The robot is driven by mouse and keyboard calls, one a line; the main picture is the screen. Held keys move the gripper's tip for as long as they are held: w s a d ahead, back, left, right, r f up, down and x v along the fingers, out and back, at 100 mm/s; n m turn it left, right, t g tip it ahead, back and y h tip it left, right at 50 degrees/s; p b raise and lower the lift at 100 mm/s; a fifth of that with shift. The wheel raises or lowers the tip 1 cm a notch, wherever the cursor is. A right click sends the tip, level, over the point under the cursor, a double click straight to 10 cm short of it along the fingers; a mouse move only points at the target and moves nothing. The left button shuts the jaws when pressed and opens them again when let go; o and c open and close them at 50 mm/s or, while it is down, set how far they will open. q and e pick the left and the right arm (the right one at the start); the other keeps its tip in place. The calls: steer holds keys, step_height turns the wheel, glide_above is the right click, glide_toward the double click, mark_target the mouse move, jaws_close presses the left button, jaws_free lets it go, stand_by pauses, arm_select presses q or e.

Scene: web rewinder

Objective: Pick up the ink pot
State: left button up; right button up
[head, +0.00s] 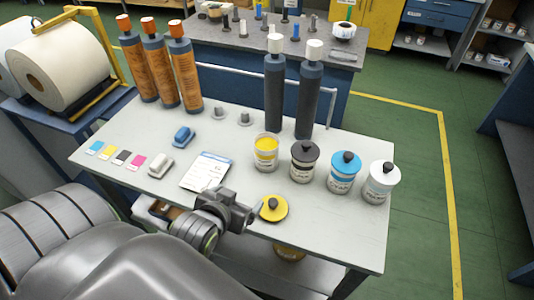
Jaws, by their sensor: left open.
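Several ink pots stand in a row on the white table: an open yellow one (266,153), a black-lidded one (304,161), a blue-lidded one (344,172) and a white-lidded one (381,183). The yellow pot has no lid on it, and yellow shows at its top. A round yellow lid with a dark knob (273,209) lies on the table near the front edge. My left gripper (250,214) is open and just left of the yellow lid, apart from the pots. Whether it touches the lid is unclear. My right gripper is out of view.
A white sheet (206,171), a grey block (160,166) and a blue block (184,136) lie left of the pots. A yellowish pot (289,252) sits below the tabletop.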

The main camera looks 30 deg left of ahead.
mark_target(264, 153)
arm_select(q)
steer(key=w+r+t, duration=0.3)
steer(key=r, duration=0.2)
steer(key=shift+n, duration=0.3)
steer(key=b+x, duration=0.1)
steer(key=x, duration=1)
steer(key=shift+w, duration=0.15)
steer(key=shift+w+a+f+y, duration=0.2)
steer(key=shift+w+y, duration=0.1)
steer(key=shift+w, duration=0.15)
steer(key=shift+w+a+f, duration=0.1)
steer(key=shift+w+a, duration=0.1)
steer(key=shift+w, duration=0.25)
steer(key=x, duration=0.3)
steer(key=shift+a+p, duration=0.3)
steer(key=shift+a, duration=0.05)
steer(key=shift+w+f, duration=0.25)
steer(key=shift+w, duration=0.25)
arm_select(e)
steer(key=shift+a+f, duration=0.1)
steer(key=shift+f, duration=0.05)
arm_select(q)
steer(key=shift+c, duration=0.3)
